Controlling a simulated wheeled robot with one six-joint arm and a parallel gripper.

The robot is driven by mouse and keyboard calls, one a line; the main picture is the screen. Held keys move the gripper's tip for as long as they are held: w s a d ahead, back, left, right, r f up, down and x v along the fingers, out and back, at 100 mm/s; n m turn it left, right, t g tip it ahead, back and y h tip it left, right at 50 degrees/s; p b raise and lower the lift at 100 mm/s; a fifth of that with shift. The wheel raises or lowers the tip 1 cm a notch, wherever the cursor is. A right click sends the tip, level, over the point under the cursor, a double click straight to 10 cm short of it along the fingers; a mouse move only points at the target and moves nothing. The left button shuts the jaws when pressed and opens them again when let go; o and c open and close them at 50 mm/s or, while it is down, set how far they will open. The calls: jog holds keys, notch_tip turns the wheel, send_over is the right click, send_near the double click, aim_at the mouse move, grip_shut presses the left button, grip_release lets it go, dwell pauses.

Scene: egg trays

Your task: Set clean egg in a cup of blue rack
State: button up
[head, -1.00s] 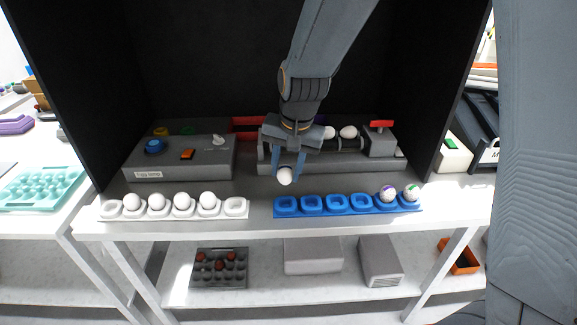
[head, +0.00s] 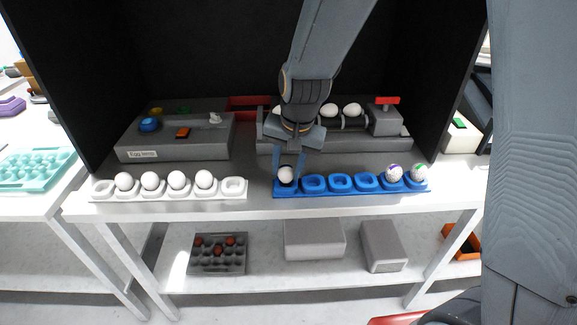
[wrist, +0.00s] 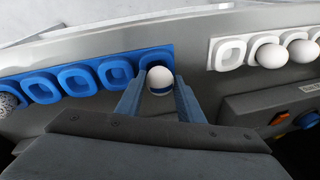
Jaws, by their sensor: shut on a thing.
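The blue rack (head: 352,192) stands on the white table edge. In the wrist view the egg (wrist: 160,76) shows between the two blue-grey fingertips, over the rack's end cup (wrist: 152,56). I cannot tell whether it touches the cup's bottom. The three cups to its right in the head view are empty.
A white rack (head: 233,189) to the left holds several white eggs, with its end cups empty. Behind stand a grey lamp box (head: 175,140) and a grey roller unit (head: 385,120) with eggs on it. Dark walls enclose the back and sides.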

jog(key=shift+f, duration=0.4)
dwell(0.3)
jog(key=o, duration=0.7)
jog(key=a+b+v, duration=0.1)
jog(key=v, duration=0.6)
jog(key=s+d+f+n, duration=0.1)
jog(key=s+d, duration=0.3)
jog(key=d, duration=0.1)
jog(key=s+d+f+n+g, duration=0.1)
jog(key=s+d+f, duration=0.1)
jog(key=s+d, duration=0.3)
jog(key=s+d+f+n+h, duration=0.1)
jog(key=s+d+f, duration=0.1)
jog(key=s+d, duration=0.2)
jog(key=shift+s+d+f+n+g, duration=0.1)
jog(key=shift+d+f+n+g, duration=0.1)
jog(key=shift+d, duration=0.15)
jog(key=shift+s+d+f+n+g, duration=0.1)
jog(key=shift+d+g, duration=0.1)
jog(key=shift+d, duration=0.15)
